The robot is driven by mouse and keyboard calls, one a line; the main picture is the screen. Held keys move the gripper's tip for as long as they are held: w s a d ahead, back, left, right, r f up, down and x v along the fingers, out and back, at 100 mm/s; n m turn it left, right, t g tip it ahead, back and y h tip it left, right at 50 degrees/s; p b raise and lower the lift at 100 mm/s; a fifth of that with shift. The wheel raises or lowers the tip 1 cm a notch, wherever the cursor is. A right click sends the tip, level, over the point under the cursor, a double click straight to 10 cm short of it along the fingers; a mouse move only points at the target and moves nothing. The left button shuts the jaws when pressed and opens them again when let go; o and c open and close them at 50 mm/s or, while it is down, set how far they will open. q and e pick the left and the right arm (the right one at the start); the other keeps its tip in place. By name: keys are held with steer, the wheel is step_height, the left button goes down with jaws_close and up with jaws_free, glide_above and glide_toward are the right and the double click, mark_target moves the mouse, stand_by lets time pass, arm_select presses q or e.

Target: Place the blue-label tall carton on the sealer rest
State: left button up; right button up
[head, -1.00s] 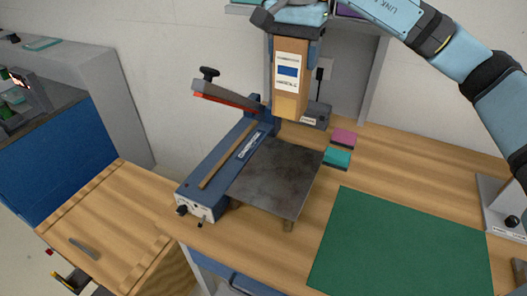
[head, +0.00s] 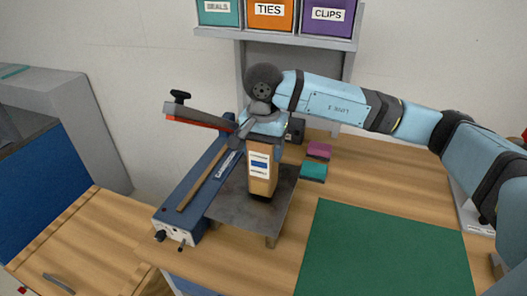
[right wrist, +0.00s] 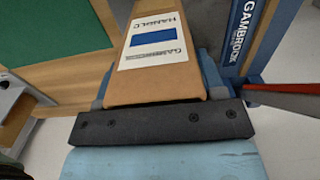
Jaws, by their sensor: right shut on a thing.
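The tall brown carton (head: 262,182) with a white and blue label is upright in the head view. My right gripper (head: 264,138) is shut on its top part from above. The sealer rest, a dark grey plate (head: 228,207), lies beside the blue sealer (head: 190,190). The carton's lower end is over the middle of the plate, with a dark shadow right under it; I cannot tell whether it touches. In the right wrist view the carton (right wrist: 160,85) extends away from the gripper, label showing. My left gripper is not in view.
The sealer's raised arm (head: 198,117) with a red edge is left of my right gripper. Pink (head: 318,149) and teal (head: 313,171) blocks lie right of the plate. A green mat (head: 375,250) is bare. Labelled bins (head: 270,14) stand on a shelf behind.

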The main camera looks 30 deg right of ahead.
steer(key=shift+f, duration=0.6)
steer(key=shift+f, duration=0.15)
steer(key=o, duration=1.2)
steer(key=shift+c, duration=0.2)
step_height(320, 180, up, 12)
steer(key=shift+r+b, duration=0.2)
steer(key=shift+b, duration=0.2)
